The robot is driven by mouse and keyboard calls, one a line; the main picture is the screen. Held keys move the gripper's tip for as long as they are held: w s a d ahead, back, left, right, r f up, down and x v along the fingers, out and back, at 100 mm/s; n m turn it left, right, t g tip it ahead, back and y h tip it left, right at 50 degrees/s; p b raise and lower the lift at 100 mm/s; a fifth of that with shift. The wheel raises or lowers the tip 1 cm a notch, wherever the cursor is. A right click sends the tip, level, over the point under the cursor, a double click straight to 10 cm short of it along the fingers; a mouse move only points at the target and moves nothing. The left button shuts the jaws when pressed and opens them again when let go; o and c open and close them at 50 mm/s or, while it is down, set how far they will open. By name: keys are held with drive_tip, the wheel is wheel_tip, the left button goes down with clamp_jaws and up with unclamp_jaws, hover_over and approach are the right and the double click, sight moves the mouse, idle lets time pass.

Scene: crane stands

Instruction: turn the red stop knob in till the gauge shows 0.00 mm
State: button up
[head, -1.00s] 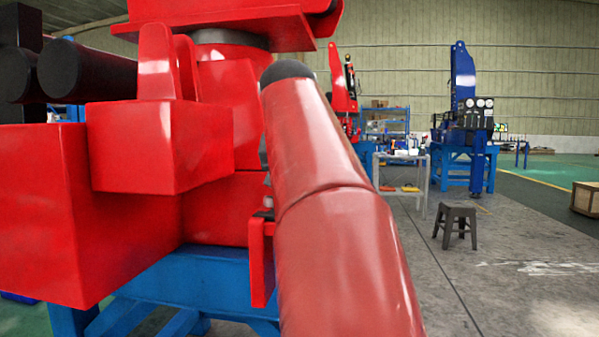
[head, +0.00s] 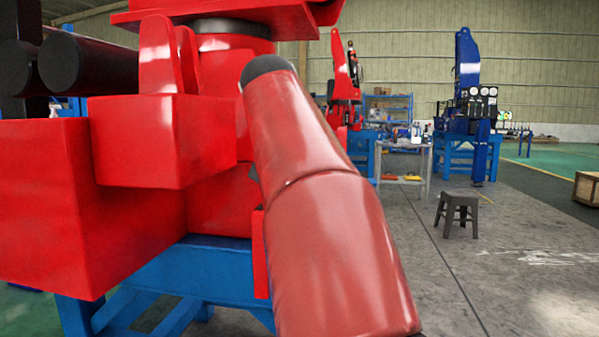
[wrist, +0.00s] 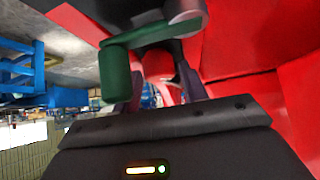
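In the wrist view my gripper (wrist: 162,82) shows two dark grey fingers standing apart, with a gap between them. A small red shape (wrist: 158,63) shows in or behind that gap; I cannot tell whether it is the stop knob or part of the crane, and I see no clear contact. A green cylinder on a bracket (wrist: 116,72) hangs just left of the fingers, and a grey rounded end (wrist: 185,12) is above. In the head view the red crane (head: 140,145) fills the left side. My gripper is hidden there behind my arm. No gauge reading is visible.
Red crane surfaces (wrist: 245,40) lie close right of the fingers. The crane stands on a blue frame (head: 205,262). A grey stool (head: 457,213), a small work table (head: 405,160) and a blue crane (head: 467,60) stand farther right. The floor there is mostly open.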

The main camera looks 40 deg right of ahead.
drive_tip(key=shift+o, duration=1)
drive_tip(key=shift+p+v, duration=0.3)
drive_tip(key=shift+v, duration=3.6)
